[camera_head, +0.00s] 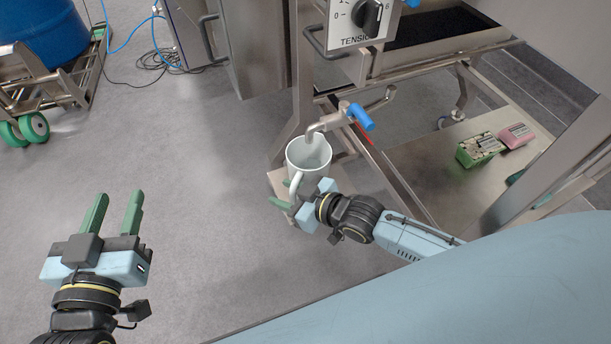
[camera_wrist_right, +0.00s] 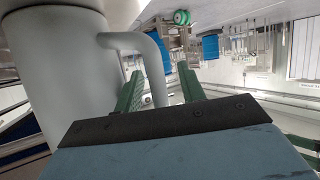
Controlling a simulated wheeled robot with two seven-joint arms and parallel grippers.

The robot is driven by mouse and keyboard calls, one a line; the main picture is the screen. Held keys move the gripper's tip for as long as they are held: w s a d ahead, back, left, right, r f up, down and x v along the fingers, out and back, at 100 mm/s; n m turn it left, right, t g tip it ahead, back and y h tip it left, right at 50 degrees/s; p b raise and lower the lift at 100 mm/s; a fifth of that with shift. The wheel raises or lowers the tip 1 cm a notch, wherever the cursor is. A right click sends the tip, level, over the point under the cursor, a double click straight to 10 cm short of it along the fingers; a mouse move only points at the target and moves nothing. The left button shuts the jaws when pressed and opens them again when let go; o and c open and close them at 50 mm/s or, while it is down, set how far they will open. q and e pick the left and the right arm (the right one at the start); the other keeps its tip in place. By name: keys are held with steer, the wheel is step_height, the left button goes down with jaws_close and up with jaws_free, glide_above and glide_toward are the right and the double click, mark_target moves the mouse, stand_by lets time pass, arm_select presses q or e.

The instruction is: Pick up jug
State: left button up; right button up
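The jug (camera_head: 308,153) is pale grey-white and upright, with its open top under a metal tap. It stands on a small ledge, and its handle faces the front left. My right gripper (camera_head: 282,193) is open at the handle. In the right wrist view the jug (camera_wrist_right: 62,75) fills the left side. Its handle (camera_wrist_right: 156,62) comes down between the two green fingers of my right gripper (camera_wrist_right: 161,90), with gaps visible; contact is not clear. My left gripper (camera_head: 118,200) is open and empty over the floor at the left.
The tap (camera_head: 328,122) with a blue lever hangs just above the jug. A metal frame and a tension dial (camera_head: 366,18) stand behind it. A green box (camera_head: 480,149) and a pink box (camera_head: 516,135) lie on the metal shelf at right.

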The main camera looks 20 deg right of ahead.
jaws_close()
arm_select(q)
steer(key=shift+f, duration=0.1)
arm_select(e)
steer(key=shift+r, duration=0.15)
